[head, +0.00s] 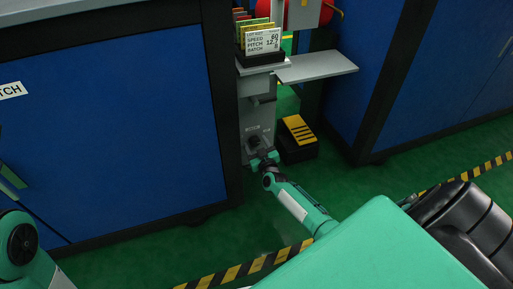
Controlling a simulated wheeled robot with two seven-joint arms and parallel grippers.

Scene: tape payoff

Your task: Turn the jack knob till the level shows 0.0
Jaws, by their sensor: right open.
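The jack knob (254,141) looks like a small dark round knob low on the front of the grey machine column (255,113). My right gripper (261,157) is open, just below and in front of the knob. The knob is small and partly crowded by the gripper, so I cannot tell whether the fingers touch it. Small markings around the knob are too small to read. I cannot make out a level display or its reading. Part of my left arm shows at the lower left edge, but its gripper does not show.
A blue cabinet (110,130) with a dark frame stands close left of the column. A black and yellow pedal-like block (299,132) sits on the floor to the right. A grey shelf (318,67) juts out above. Cards (262,41) read speed 60, pitch 12.7. Striped tape crosses the green floor.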

